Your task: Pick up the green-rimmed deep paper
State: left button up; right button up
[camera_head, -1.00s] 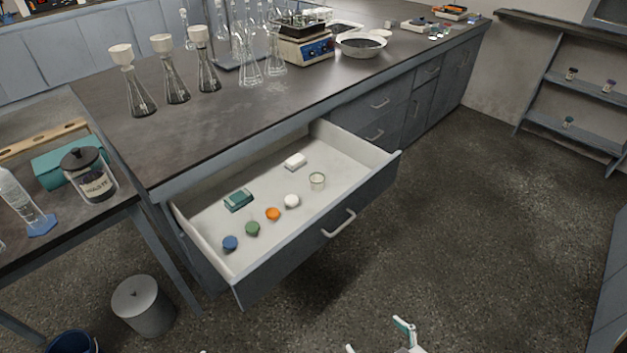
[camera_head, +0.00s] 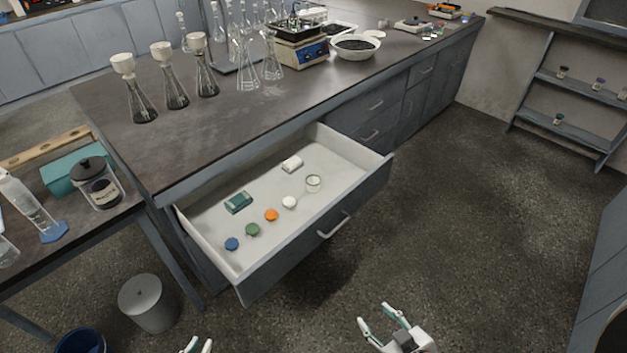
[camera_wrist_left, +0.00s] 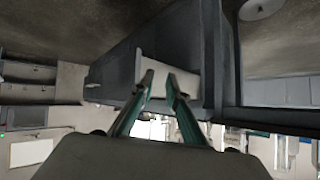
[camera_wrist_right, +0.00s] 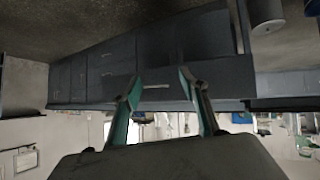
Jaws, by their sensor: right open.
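A small round green piece (camera_head: 252,230) lies in the open drawer (camera_head: 345,165), between a blue round piece (camera_head: 232,244) and an orange one (camera_head: 271,215). It is too small to tell its depth or whether only its rim is green. My left gripper (camera_head: 198,346) shows only its fingertips at the bottom edge of the head view; they are apart in the left wrist view (camera_wrist_left: 160,76). My right gripper (camera_head: 376,314) is open and empty over the floor, in front of the drawer. It also shows in the right wrist view (camera_wrist_right: 159,76). Neither gripper touches the drawer.
The drawer also holds a white round piece (camera_head: 289,203), a small glass cup (camera_head: 313,183), a white block (camera_head: 292,164) and a teal box (camera_head: 238,202). Flasks with white tops (camera_head: 176,80) stand on the bench above. A grey bin (camera_head: 147,303) stands left of the drawer.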

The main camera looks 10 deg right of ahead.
aim_at(312, 182)
jog(key=l+u, duration=0.1)
jog(key=u, duration=0.3)
jog(key=l+u, duration=0.1)
jog(key=u, duration=0.3)
jog(key=l+u, duration=0.3)
jog(key=l, duration=0.15)
jog(key=l+u, duration=0.35)
jog(key=l, duration=0.15)
jog(key=k+l+u, duration=0.1)
jog(key=l, duration=0.35)
jog(key=k+l+u, duration=0.1)
jog(key=l, duration=1.15)
jog(key=i+l, duration=0.1)
jog(key=i, duration=0.15)
